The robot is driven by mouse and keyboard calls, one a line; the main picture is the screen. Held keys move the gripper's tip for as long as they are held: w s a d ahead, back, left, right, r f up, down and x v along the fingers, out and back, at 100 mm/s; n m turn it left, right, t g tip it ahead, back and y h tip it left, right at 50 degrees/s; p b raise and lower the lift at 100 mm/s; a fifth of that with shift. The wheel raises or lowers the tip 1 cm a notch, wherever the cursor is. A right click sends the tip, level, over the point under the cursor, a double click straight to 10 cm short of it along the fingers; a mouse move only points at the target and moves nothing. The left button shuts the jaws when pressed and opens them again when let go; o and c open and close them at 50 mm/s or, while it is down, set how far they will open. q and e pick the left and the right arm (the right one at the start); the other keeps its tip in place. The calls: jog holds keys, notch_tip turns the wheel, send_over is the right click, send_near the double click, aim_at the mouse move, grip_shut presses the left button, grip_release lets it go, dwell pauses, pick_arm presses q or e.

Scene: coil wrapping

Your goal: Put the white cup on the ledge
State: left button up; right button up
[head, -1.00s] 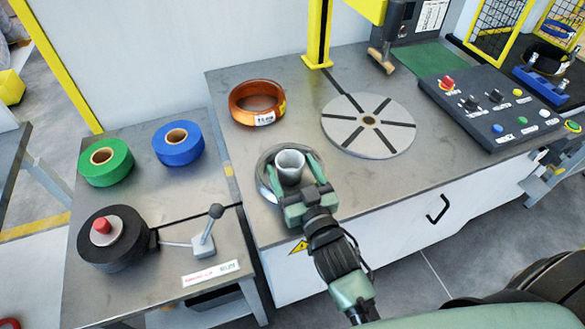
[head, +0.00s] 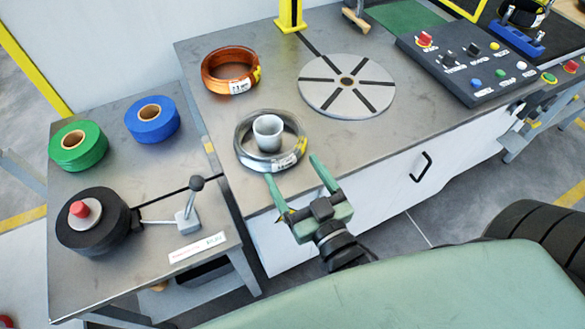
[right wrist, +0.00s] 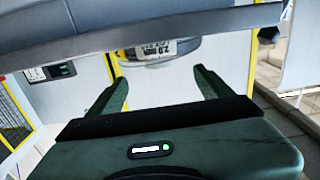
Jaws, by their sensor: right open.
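My right gripper (head: 292,168) is open and empty, in front of the coil and apart from the cup, near the table's front edge. Its two spread fingers also show in the right wrist view (right wrist: 160,80), with nothing between them. I cannot tell which surface is the ledge. My left gripper is not in view.
An orange coil (head: 214,87) lies behind the silver coil. A slotted grey disc (head: 325,97) is to the right, with a button panel (head: 452,85) beyond. Green (head: 82,158) and blue (head: 165,128) rolls and a lever (head: 190,210) occupy the left side table.

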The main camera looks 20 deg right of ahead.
aim_at(274, 139)
jog(key=shift+a+f, duration=0.1)
jog(key=shift+f, duration=0.05)
jog(key=w+p, duration=0.1)
jog(key=w, duration=0.5)
jog(key=shift+w+a+p, duration=0.1)
jog(key=shift+w+p, duration=0.2)
jog(key=shift+w, duration=0.05)
jog(key=w+p, duration=0.1)
jog(key=w, duration=0.4)
jog(key=shift+w, duration=0.2)
jog(key=c, duration=1.6)
jog(key=shift+o, duration=0.2)
jog(key=shift+s, duration=0.1)
